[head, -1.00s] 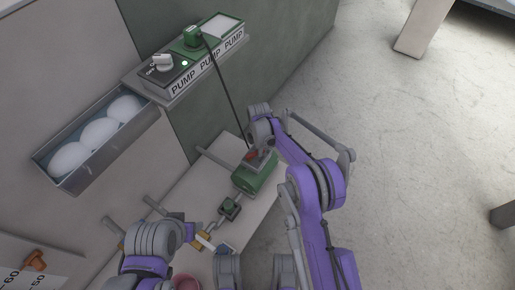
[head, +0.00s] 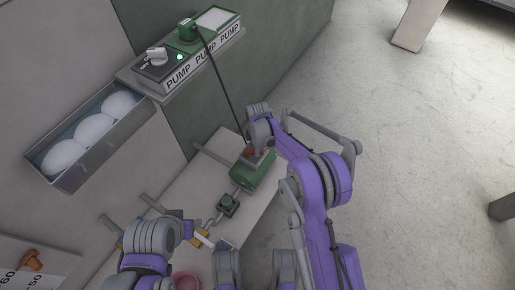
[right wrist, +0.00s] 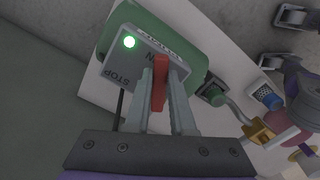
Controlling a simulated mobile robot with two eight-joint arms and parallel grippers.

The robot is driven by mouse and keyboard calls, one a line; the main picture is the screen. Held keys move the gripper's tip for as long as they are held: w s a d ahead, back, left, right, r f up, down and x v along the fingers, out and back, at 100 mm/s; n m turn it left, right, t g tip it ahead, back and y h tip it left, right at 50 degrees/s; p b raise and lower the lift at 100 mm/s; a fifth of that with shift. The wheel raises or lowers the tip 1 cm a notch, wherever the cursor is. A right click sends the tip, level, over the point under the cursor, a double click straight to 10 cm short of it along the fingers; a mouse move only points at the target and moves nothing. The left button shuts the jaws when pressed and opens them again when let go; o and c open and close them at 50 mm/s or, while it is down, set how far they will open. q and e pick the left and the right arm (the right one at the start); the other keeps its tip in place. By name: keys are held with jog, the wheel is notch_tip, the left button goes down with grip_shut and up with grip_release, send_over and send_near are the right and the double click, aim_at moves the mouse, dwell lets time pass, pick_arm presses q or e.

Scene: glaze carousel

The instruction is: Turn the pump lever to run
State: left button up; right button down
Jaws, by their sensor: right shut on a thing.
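The pump is a green box (head: 264,176) on the pale bench. Its grey switch plate (right wrist: 115,62) carries a lit green lamp (right wrist: 129,42), the word STOP and another word mostly hidden, ending in N. My right gripper (right wrist: 160,88) is shut on the red lever (right wrist: 159,92). In the right wrist view the lever lies along the fingers, its far end near the partly hidden word. In the head view my right gripper (head: 256,150) covers most of the lever. My left gripper (head: 203,236) is by the fittings near the bench front; its jaws are unclear.
A PUMP-labelled shelf box (head: 203,60) on the wall holds a green plug with a black cable and a white knob. A metal tray (head: 88,137) with white rounded things hangs left. Grey pipes and a small green valve (head: 228,205) are beside the pump.

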jog(key=c, duration=0.8)
grip_release()
jog(key=shift+o, duration=0.2)
notch_tip(320, 180, up, 11)
jog(key=p, duration=0.2)
